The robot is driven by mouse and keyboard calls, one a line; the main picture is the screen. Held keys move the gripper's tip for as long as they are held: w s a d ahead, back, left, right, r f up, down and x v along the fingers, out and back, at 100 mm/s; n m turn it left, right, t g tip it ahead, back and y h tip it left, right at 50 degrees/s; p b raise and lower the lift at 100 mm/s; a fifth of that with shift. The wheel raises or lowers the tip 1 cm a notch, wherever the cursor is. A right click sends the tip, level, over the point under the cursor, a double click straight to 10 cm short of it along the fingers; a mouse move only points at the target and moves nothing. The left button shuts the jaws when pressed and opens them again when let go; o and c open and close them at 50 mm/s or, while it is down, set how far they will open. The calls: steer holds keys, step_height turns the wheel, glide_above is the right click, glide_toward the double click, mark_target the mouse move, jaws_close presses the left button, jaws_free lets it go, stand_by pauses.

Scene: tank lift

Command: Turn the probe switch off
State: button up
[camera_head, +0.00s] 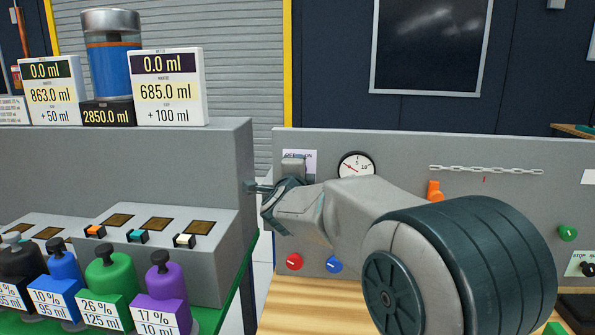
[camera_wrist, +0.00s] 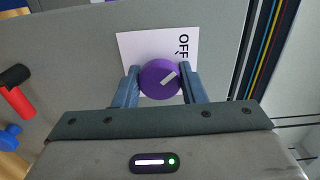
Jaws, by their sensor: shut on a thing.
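The probe switch is a round purple knob (camera_wrist: 160,79) with a pale pointer mark, set on a white label (camera_wrist: 128,46) that reads OFF. The pointer slants up and right in the wrist view, towards the right side of the label. My gripper (camera_wrist: 160,82) is shut on the knob, one finger on each side. In the head view my gripper (camera_head: 278,196) is at the grey panel (camera_head: 400,150), just below the white label (camera_head: 310,158). The knob is hidden there behind my gripper.
On the panel are a round gauge (camera_head: 356,166), an orange switch (camera_head: 434,190), a red knob (camera_head: 294,262) and a blue knob (camera_head: 334,265). At left, a grey bench (camera_head: 180,150) carries displays and several coloured weights. My arm covers the panel's lower middle.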

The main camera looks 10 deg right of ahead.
steer(key=o, duration=1)
steer(key=shift+s, duration=0.15)
steer(key=v, duration=1.3)
steer(key=shift+s+b, duration=0.25)
steer(key=shift+b, duration=0.1)
steer(key=shift+a, duration=0.2)
